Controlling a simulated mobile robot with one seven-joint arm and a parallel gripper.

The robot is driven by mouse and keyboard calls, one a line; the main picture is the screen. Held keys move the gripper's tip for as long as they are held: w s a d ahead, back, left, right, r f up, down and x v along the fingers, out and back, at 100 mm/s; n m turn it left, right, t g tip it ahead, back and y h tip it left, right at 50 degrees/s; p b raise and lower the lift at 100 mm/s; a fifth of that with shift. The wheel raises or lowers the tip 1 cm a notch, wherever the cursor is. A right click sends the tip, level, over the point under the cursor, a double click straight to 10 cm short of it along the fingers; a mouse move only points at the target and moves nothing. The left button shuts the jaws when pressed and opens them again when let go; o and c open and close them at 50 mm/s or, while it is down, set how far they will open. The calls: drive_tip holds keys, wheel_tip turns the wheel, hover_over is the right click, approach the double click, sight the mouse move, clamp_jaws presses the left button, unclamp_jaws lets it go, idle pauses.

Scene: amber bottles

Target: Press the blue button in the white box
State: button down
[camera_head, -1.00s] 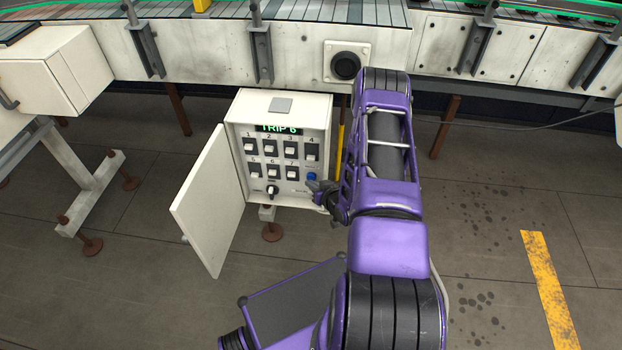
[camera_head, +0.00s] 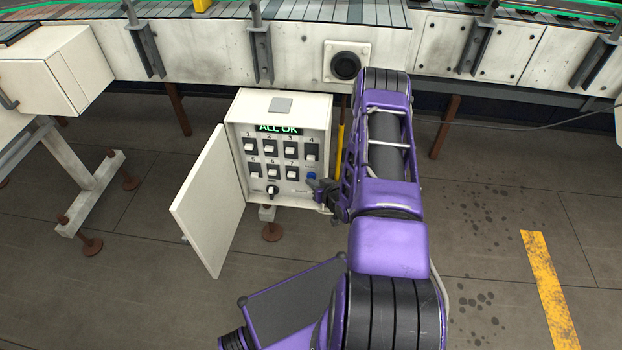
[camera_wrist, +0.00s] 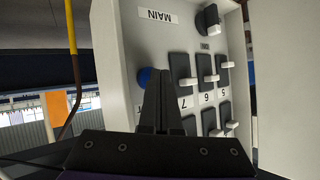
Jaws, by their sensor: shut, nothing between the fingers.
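The white box (camera_head: 318,112) stands open below the conveyor in the head view, with numbered switches, a dark knob (camera_head: 272,191) and a display (camera_head: 277,128) reading "ALL OK". The blue button (camera_head: 311,176) is at the lower right of its panel. My gripper (camera_head: 314,186) is shut and empty, its tips just below and in front of the button. In the wrist view the blue button (camera_wrist: 144,76) is partly hidden behind the shut fingers (camera_wrist: 160,75). I cannot tell whether the tips touch it.
The box's open door (camera_head: 207,200) swings out to the left. A conveyor (camera_head: 210,50) runs across the back, with a round black fitting (camera_head: 346,65) above the box. A yellow pole (camera_head: 340,139) stands just right of the box. The floor at right is clear.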

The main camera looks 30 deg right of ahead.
idle(0.4)
drive_tip(key=shift+s+a, duration=0.45)
drive_tip(key=shift+s, duration=0.25)
drive_tip(key=shift+s+a+p, duration=0.3)
drive_tip(key=shift+s+a, duration=0.4)
drive_tip(key=shift+s, duration=0.35)
drive_tip(key=shift+s+a+p, duration=0.25)
drive_tip(key=shift+s+a, duration=0.45)
drive_tip(key=shift+s, duration=0.3)
